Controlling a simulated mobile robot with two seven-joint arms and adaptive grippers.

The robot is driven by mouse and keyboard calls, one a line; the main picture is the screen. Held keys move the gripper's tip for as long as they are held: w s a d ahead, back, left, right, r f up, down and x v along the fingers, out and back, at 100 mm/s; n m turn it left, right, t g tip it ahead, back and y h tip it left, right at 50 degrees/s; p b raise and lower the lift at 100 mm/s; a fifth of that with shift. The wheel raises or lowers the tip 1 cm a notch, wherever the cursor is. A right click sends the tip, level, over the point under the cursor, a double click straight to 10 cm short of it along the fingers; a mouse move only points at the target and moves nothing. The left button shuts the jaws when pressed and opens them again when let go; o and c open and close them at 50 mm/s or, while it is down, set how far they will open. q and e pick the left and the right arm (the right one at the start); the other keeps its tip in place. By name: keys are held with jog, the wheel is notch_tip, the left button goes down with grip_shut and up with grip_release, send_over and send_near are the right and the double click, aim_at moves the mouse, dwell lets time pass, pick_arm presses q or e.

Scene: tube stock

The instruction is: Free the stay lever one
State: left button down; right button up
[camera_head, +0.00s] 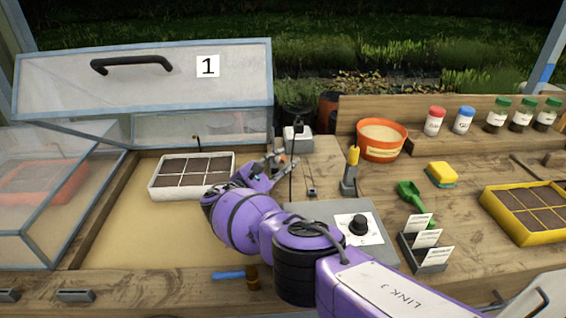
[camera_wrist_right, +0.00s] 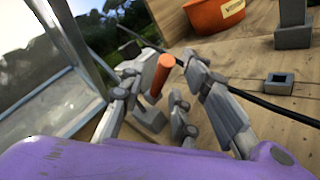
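Lid 1 (camera_head: 150,80), a clear framed panel with a black handle, stands raised over the cold frame at the left. In the right wrist view, an orange cylindrical grip (camera_wrist_right: 160,77), apparently the stay lever's, stands above a grey block (camera_wrist_right: 149,119). My right gripper (camera_wrist_right: 161,72) is open, with its fingers on both sides of the grip and gaps visible. In the head view, my right gripper (camera_head: 278,164) is beside the frame's right edge, and the lever is largely hidden there. My left gripper is not in view.
A thin black rod (camera_head: 291,180) rises close to my right gripper. A white seedling tray (camera_head: 163,193) sits inside the frame. A yellow-topped post (camera_head: 351,172), an orange pot (camera_head: 381,139) and a grey box with a black knob (camera_head: 358,226) stand to the right.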

jog(key=shift+w+d+r, duration=0.1)
jog(key=shift+w+d, duration=0.2)
grip_shut()
